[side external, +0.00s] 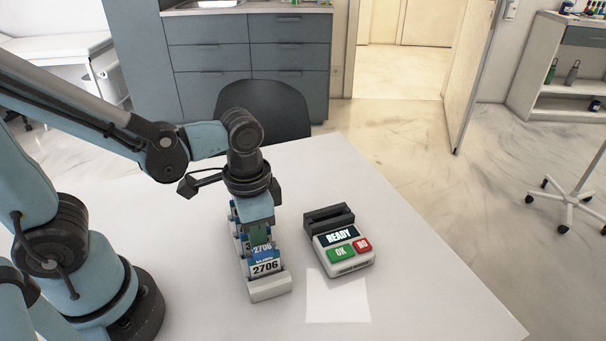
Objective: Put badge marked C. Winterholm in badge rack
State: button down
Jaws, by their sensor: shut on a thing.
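The badge rack (268,289) is a pale, narrow holder on the white table, with several blue-and-white badges standing in a row along it. The front badge (265,266) reads 2706 and stands at the near end. Just behind it a badge (262,248) also reads 2706. My gripper (258,232) points down over the row and is shut on a badge there. The gripper and front badges hide much of the row. The names are too small to read, so I cannot tell which badge is C. Winterholm or whether the held one is seated.
A badge reader (346,262) with a READY screen, a green OK button and a red NO button stands right of the rack. A white sheet (338,296) lies in front of it. A dark chair (263,108) is behind the table. The table's right side is clear.

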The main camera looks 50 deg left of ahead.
dwell(0.4)
jog(key=c, duration=0.9)
grip_release()
jog(key=shift+o, duration=0.2)
jog(key=shift+o, duration=0.9)
jog(key=shift+r, duration=3.45)
jog(key=w+a+r+n+t, duration=0.1)
jog(key=w+a+n+t, duration=0.3)
jog(key=a+t, duration=0.3)
jog(key=shift+r, duration=0.25)
